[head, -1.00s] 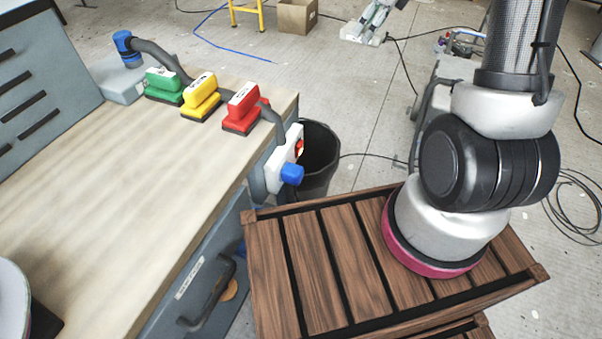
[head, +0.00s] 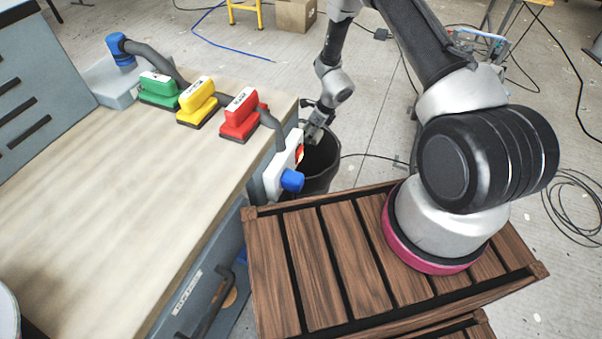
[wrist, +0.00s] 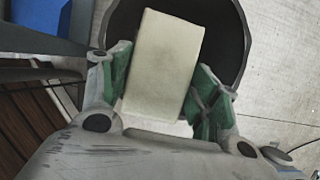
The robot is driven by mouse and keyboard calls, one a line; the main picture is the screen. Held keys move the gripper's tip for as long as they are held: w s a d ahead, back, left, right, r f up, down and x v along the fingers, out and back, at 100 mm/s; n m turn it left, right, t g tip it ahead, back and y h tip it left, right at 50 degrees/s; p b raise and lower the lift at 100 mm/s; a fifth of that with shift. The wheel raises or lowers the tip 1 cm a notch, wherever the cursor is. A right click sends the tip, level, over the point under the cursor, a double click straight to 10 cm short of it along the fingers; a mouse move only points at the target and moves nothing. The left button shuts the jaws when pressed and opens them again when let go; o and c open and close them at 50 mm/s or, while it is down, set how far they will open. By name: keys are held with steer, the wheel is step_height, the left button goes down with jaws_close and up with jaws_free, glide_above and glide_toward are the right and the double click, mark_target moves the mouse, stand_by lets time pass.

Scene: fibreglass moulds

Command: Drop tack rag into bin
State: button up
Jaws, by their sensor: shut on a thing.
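In the wrist view a pale cream, block-shaped tack rag (wrist: 163,62) is between the green-padded fingers of my gripper (wrist: 160,85), which is shut on it. The dark bin (wrist: 232,35) lies below the rag, and its round rim shows around it. In the head view the bin (head: 322,165) stands on the floor at the right end of the workbench. My gripper (head: 312,135) is over the bin's left part in that view. The rag cannot be made out in the head view.
The workbench (head: 110,190) carries green (head: 158,90), yellow (head: 197,102) and red (head: 241,115) sanding blocks near its far edge. A white box with a blue knob (head: 284,170) is on the bench end beside the bin. Cables lie on the floor.

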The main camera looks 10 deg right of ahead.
steer(key=w+f, duration=0.2)
steer(key=f, duration=0.1)
steer(key=shift+a+f, duration=0.2)
steer(key=w, duration=0.6)
steer(key=shift+s+d+f, duration=0.1)
steer(key=shift+d+f, duration=0.05)
steer(key=shift+f, duration=0.8)
steer(key=shift+s+d+f, duration=0.1)
steer(key=shift+d+f, duration=0.1)
steer(key=shift+f, duration=0.75)
steer(key=shift+d+f, duration=0.15)
steer(key=shift+f, duration=0.8)
steer(key=o, duration=1)
steer(key=shift+o, duration=0.2)
steer(key=shift+r, duration=0.1)
steer(key=v, duration=1.2)
